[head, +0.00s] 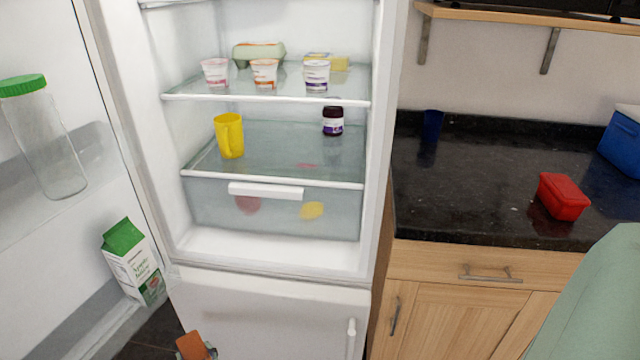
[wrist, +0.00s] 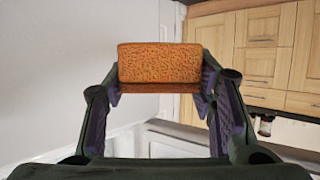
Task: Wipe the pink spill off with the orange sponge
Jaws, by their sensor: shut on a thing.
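The orange sponge (wrist: 159,62) is held between the two fingers of my gripper (wrist: 160,88) in the wrist view. In the head view the sponge (head: 192,346) shows at the bottom edge, low in front of the fridge; most of my gripper is out of frame there. The pink spill (head: 307,165) is a small flat patch on the lower glass shelf (head: 270,172) of the open fridge, towards the right and near the front. The sponge is well below the spill and apart from it.
A yellow mug (head: 229,136) stands left of the spill and a dark jar (head: 333,120) behind it. Cups line the upper shelf (head: 240,97). A drawer (head: 215,205) sits below. The open door (head: 65,220) holds a carton (head: 132,262) and a bottle (head: 45,140).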

